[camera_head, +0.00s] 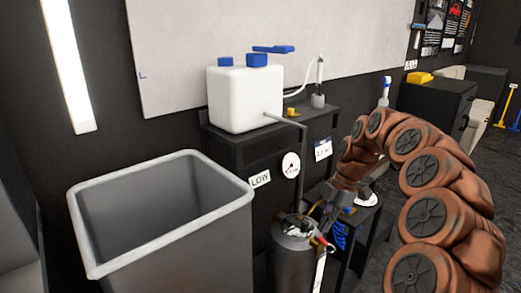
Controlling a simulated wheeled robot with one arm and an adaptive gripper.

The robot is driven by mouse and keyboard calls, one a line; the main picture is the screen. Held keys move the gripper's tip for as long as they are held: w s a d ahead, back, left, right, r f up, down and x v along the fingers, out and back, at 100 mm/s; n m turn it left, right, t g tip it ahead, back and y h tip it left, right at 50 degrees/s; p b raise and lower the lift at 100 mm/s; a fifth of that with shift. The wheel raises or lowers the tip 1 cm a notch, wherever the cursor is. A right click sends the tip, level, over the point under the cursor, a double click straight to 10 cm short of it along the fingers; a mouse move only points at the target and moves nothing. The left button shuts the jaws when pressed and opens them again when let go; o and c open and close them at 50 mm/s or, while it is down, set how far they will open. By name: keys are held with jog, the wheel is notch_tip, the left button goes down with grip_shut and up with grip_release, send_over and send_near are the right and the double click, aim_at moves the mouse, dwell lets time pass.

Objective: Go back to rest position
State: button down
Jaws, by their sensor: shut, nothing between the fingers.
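My brown jointed arm curves in from the right side of the head view. Its end, my gripper (320,222), points down and left near the top of a dark grey cylinder (294,258) with metal fittings. The fingers are small and partly lost against the fittings, and no held object shows. I cannot tell whether the gripper touches the cylinder.
A grey open bin (160,215) stands at front left. A white tank (241,98) with blue caps sits on a black shelf (262,140) with a gauge (290,166). A black cabinet (437,105) stands at right. Dark floor shows at far right.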

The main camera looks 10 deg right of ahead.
jog(key=s+a+r+m+h, duration=0.1)
jog(key=s+a+r+m, duration=0.1)
jog(key=s+a+m, duration=0.35)
jog(key=s+a+r+m, duration=0.2)
jog(key=s+a, duration=0.1)
jog(key=s, duration=0.6)
jog(key=s+d+f+m+g+h, duration=0.1)
jog(key=s+f+m, duration=0.2)
jog(key=s+m, duration=0.55)
jog(key=s+d+f+m+h, duration=0.25)
jog(key=s+m, duration=0.25)
jog(key=s, duration=0.7)
notch_tip(320, 180, up, 23)
jog(key=s+a+p, duration=0.1)
jog(key=p, duration=2.1)
jog(key=shift+s+r+y+p, duration=0.15)
jog(key=shift+y+p, duration=0.2)
jog(key=shift+y, duration=0.1)
